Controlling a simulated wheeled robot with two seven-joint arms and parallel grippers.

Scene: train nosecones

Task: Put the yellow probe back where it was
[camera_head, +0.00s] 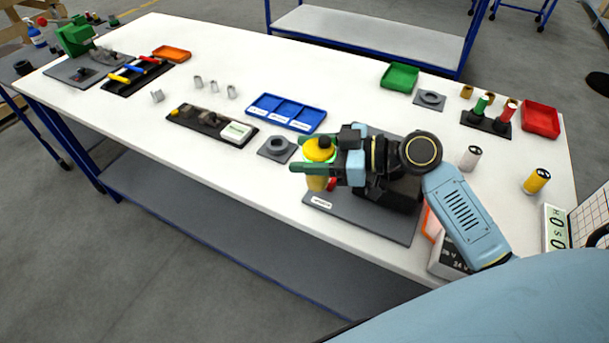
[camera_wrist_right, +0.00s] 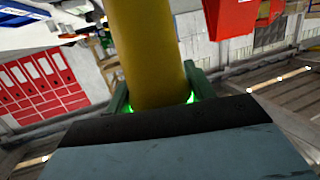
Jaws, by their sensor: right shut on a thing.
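My right gripper (camera_head: 312,161) is shut on a yellow cylinder, which I take for the yellow probe (camera_head: 317,183). Its rounded yellow top shows above the fingers and its body below them, over the left part of a dark grey plate (camera_head: 378,227). In the right wrist view, the yellow cylinder (camera_wrist_right: 148,50) stands between the green fingers of the gripper (camera_wrist_right: 160,98). I cannot tell whether its lower end touches the plate. A black stand (camera_head: 487,124) at the right holds a green and a red piece upright. My left gripper is not in view.
A blue tray (camera_head: 287,112) and a grey square block with a ring (camera_head: 277,149) lie left of my gripper. A black board (camera_head: 212,125) lies further left. A white cylinder (camera_head: 470,158) and a yellow-and-white one (camera_head: 537,180) stand at the right. The table's back middle is clear.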

